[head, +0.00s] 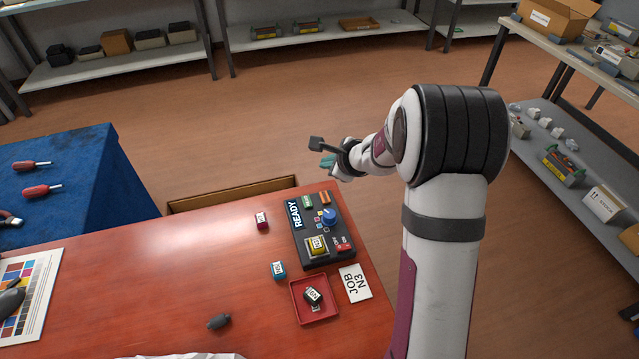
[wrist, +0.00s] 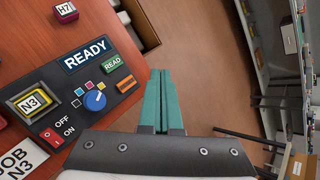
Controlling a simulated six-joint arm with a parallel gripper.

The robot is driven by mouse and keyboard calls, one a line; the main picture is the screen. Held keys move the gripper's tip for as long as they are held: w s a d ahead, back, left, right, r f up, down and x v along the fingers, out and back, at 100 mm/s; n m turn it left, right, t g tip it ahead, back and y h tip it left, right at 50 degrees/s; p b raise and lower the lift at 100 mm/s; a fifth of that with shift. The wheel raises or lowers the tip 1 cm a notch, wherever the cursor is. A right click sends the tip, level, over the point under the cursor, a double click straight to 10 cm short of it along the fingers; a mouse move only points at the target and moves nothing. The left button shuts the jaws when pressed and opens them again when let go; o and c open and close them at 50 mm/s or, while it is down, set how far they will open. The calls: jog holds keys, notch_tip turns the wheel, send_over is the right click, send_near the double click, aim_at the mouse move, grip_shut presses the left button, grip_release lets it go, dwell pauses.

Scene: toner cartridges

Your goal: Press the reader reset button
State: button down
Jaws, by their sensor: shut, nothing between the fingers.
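The reader (head: 296,238) is a dark box on the red-brown table, with a display showing READY (wrist: 87,55). On its panel are a green READ button (wrist: 113,63), an orange button (wrist: 126,84) whose marking I cannot read, a blue knob (wrist: 95,101) and a red on/off switch (wrist: 51,137). No label reading reset is legible. A yellow cartridge marked N3 (wrist: 34,101) sits in the reader's slot. My gripper (wrist: 161,73) has teal fingers pressed together, empty. In the head view my gripper (head: 328,161) is above and beyond the reader's far end, apart from it.
A magenta cartridge (head: 262,222) and a cyan cartridge (head: 278,270) stand left of the reader. A red tray (head: 328,309) holds a black cartridge (head: 312,296), beside a JOB N3 card (head: 355,284). A blue-covered table (head: 90,180) is at left. Shelves line the room.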

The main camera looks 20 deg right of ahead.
aim_at(328, 200)
jog(key=shift+d+f, duration=0.2)
jog(key=shift+d, duration=0.05)
jog(key=shift+f, duration=0.1)
jog(key=shift+f, duration=4.3)
jog(key=shift+f, duration=0.1)
jog(key=shift+f, duration=0.3)
jog(key=shift+f, duration=0.4)
jog(key=shift+r, duration=0.85)
